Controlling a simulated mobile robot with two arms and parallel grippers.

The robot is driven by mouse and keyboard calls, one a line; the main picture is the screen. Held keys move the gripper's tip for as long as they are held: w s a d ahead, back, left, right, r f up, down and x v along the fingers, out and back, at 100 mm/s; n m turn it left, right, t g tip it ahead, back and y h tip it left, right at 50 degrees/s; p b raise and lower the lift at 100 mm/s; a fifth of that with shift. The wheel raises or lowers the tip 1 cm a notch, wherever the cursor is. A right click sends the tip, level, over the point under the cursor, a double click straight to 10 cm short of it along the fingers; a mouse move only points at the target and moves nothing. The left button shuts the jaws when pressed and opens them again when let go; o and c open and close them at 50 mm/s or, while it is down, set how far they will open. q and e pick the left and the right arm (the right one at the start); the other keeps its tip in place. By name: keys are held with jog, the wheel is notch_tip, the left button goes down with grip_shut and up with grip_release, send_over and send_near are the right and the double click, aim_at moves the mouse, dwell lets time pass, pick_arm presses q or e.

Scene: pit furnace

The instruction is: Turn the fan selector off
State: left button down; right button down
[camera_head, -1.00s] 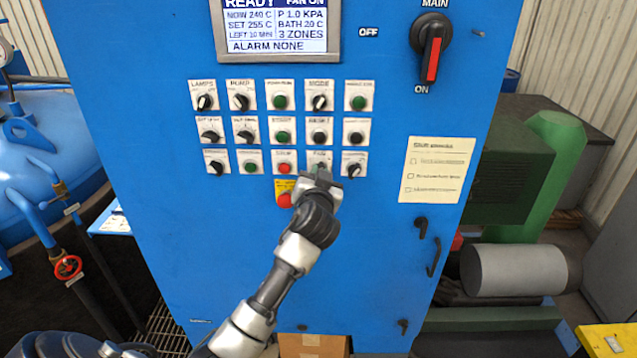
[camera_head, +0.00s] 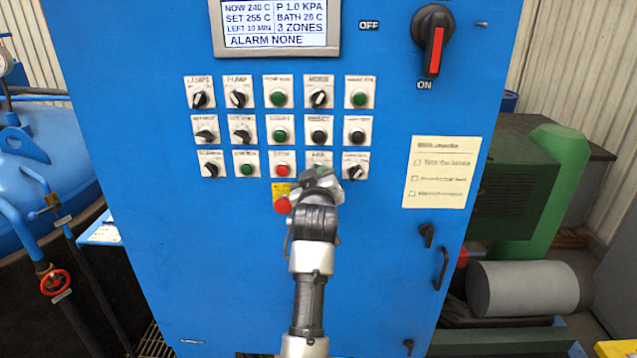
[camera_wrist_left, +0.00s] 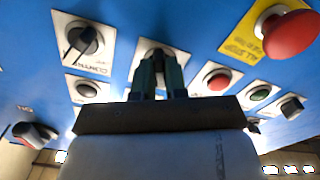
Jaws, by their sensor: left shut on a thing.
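The fan selector's label plate (camera_head: 319,156) is in the bottom row of the blue cabinet's panel, fourth from the left. The selector's knob is hidden behind my left gripper (camera_head: 322,177) in the head view. In the left wrist view, the two dark fingers of my left gripper (camera_wrist_left: 158,74) are close together over the selector's white plate (camera_wrist_left: 149,46), shut on the knob, of which little shows. The knob's pointing direction cannot be read. The display (camera_head: 275,24) shows no fan line in the visible part. My right gripper is not in view.
A red stop button (camera_head: 282,204) on a yellow plate sits just below left of the gripper. A red push button (camera_head: 282,170) is left of the selector and a black rotary knob (camera_head: 354,168) right of it. The main switch (camera_head: 433,42) is at upper right.

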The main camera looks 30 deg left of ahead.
pick_arm(q)
jog(key=shift+n, duration=0.5)
jog(key=c, duration=1.2)
grip_release()
jog(key=shift+o, duration=0.2)
